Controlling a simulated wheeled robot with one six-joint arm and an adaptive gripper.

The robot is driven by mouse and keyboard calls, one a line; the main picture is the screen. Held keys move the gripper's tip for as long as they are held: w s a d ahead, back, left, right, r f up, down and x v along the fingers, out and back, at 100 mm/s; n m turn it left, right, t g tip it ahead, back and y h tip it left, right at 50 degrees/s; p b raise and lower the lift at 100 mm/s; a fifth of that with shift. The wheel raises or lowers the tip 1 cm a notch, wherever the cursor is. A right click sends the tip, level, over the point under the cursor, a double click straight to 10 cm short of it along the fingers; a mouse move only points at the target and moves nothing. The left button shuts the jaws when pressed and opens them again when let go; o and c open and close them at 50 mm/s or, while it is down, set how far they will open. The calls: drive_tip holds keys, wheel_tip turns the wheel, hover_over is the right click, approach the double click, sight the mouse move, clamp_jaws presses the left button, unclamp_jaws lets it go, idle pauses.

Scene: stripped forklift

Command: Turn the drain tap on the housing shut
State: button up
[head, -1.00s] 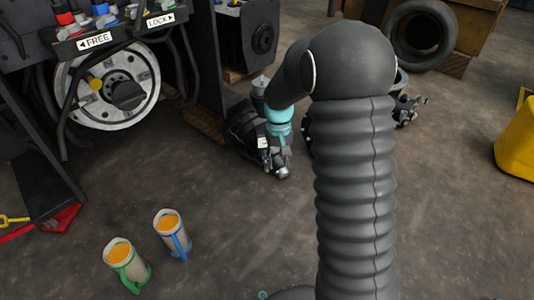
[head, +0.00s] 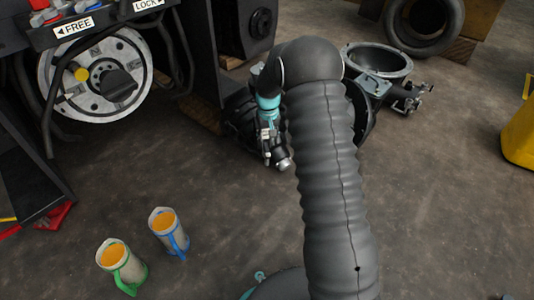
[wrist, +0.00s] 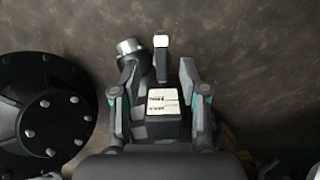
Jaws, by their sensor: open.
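The housing (head: 238,110) is a dark, bulky casting on the floor, partly behind my arm. In the wrist view a lever with a white tip (wrist: 161,55), apparently the tap's handle, stands just beyond the fingertips. A short pale metal cylinder (wrist: 128,47) lies left of it, apparently part of the tap; it shows also in the head view (head: 284,163). My gripper (wrist: 156,70) is open, with one finger each side of a block with a white label. I cannot tell whether a finger touches the lever. In the head view my arm hides part of the scene.
A black bolted flange (wrist: 45,110) is close at left in the wrist view. An open round casting with metal fittings (head: 378,62) lies behind my arm. Forklift panels (head: 30,160) stand at left; open floor lies at right.

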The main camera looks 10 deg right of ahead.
sight(268, 152)
wheel_tip(268, 152, down, 7)
drive_tip(key=shift+a+r+b, duration=0.1)
drive_tip(key=shift+b, duration=0.3)
drive_tip(key=shift+c, duration=0.3)
clamp_jaws()
